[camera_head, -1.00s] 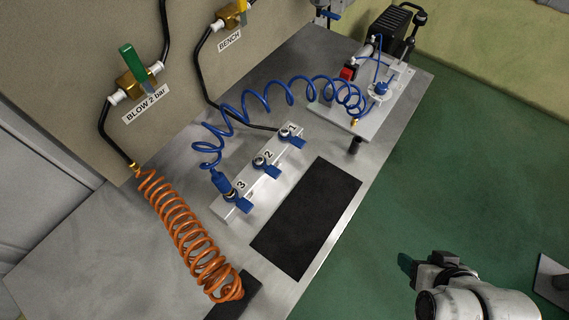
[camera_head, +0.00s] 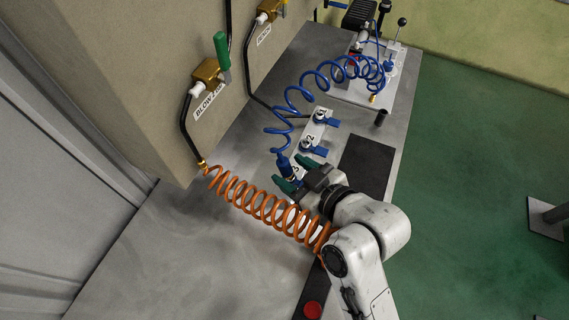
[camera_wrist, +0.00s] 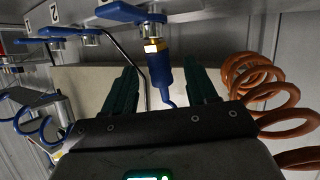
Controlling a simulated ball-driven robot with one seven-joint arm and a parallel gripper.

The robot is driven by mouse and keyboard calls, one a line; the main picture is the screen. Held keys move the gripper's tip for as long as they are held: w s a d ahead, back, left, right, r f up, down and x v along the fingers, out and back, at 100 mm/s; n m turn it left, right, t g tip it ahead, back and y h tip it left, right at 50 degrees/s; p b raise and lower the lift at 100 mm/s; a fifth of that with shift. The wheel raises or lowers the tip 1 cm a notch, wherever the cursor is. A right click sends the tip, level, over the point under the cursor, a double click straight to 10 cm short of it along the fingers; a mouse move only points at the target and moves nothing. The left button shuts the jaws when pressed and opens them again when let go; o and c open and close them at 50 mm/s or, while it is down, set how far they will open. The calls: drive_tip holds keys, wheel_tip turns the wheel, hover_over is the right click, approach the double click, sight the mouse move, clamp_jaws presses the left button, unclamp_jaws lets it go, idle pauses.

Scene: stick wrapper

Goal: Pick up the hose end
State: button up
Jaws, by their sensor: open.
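A blue hose end (camera_wrist: 166,70) with a brass collar is seated at outlet 3 of the manifold. A thin blue hose leads from it, and the blue coil (camera_head: 308,90) runs to the device at the back. My gripper (camera_head: 293,174) is open at outlet 3. In the wrist view, the green fingers of my gripper (camera_wrist: 164,82) stand on either side of the hose end, with gaps to both. An orange coiled hose (camera_head: 262,205) hangs from the BLOW valve; its lower end is hidden behind my arm. In the wrist view the orange coil (camera_wrist: 262,88) is just right of the right finger.
The silver manifold (camera_head: 320,133) carries several blue-handled valves. A black mat (camera_head: 365,165) lies right of it, and a short dark post (camera_head: 381,117) stands beyond. A red button (camera_head: 312,309) is near the front. The bench at front left (camera_head: 190,260) is clear.

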sight(279, 163)
drive_tip(key=shift+p+x, duration=0.6)
drive_tip(key=shift+x, duration=1.95)
drive_tip(key=shift+c, duration=0.5)
drive_tip(key=c, duration=1)
drive_tip(key=shift+o, duration=0.2)
drive_tip(key=shift+r, duration=0.1)
